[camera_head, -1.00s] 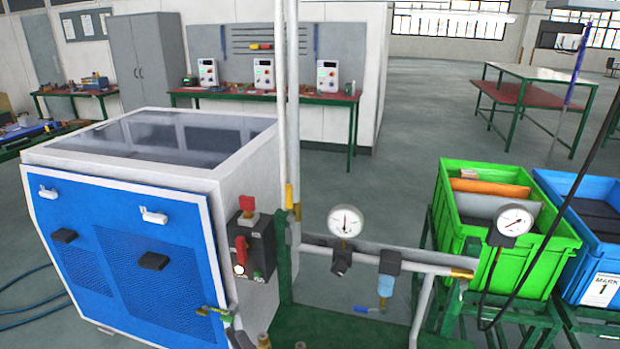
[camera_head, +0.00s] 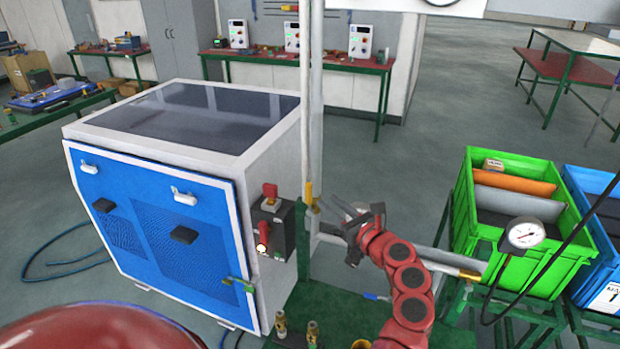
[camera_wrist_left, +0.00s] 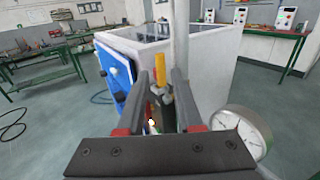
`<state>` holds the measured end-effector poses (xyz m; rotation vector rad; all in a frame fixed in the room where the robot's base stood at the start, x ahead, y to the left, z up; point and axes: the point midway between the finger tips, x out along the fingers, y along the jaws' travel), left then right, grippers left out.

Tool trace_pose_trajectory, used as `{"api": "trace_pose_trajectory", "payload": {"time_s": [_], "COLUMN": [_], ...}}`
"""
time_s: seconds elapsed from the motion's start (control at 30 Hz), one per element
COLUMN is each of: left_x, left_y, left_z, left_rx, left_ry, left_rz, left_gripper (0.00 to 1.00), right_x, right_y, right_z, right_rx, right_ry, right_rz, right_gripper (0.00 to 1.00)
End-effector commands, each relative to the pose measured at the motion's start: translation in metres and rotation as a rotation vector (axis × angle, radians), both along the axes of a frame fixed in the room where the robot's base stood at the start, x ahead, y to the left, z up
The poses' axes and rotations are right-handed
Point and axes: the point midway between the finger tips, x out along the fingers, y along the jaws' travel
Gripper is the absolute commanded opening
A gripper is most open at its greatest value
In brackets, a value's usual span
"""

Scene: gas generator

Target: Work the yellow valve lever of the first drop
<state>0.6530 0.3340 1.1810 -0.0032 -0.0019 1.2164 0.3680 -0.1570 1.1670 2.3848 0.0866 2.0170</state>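The yellow valve lever (camera_head: 308,191) stands upright along the lower part of the white vertical pipe (camera_head: 315,100), beside the generator. In the left wrist view the yellow lever (camera_wrist_left: 160,69) shows ahead, in the gap between the finger tips, upright with a grey fitting below it. My left gripper (camera_head: 342,213) is just right of the lever in the head view, its fingers pointing toward the pipe. The fingers (camera_wrist_left: 162,80) are apart with nothing clearly held; I cannot tell whether they touch the lever. My right gripper is not in view.
The blue and white generator (camera_head: 150,215) with a black switch box (camera_head: 272,228) stands left of the pipe. A gauge (camera_wrist_left: 243,128) is close on the right in the wrist view. Green (camera_head: 570,240) and blue crates and another gauge (camera_head: 523,234) are at the right.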

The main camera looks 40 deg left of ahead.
Motion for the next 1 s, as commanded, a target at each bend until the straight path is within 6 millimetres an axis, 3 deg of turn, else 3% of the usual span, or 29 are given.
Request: {"api": "trace_pose_trajectory", "payload": {"time_s": [0.03, 0.2, 0.4, 0.6, 0.87, 1.0], "left_x": [0.003, 0.017, 0.03, 0.034, 0.034, 0.034], "left_y": [0.013, 0.051, 0.082, 0.094, 0.095, 0.095], "left_z": [0.006, 0.006, 0.005, 0.0, -0.001, -0.001], "left_rx": [0.002, 0.004, 0.005, 0.001, 0.0, 0.001], "left_ry": [0.003, 0.004, 0.002, 0.004, 0.003, 0.003], "left_rz": [0.005, 0.005, 0.002, 0.0, 0.001, 0.001], "left_gripper": [0.34, 0.34, 0.34, 0.34, 0.34, 0.11], "right_x": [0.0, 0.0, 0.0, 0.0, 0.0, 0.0], "right_y": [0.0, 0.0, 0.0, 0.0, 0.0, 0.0], "right_z": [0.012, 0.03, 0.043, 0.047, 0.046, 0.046], "right_rx": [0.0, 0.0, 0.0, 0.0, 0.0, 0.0], "right_ry": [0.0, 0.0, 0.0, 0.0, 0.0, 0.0], "right_rz": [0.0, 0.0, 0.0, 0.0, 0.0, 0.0], "right_gripper": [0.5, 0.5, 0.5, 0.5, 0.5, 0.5]}}
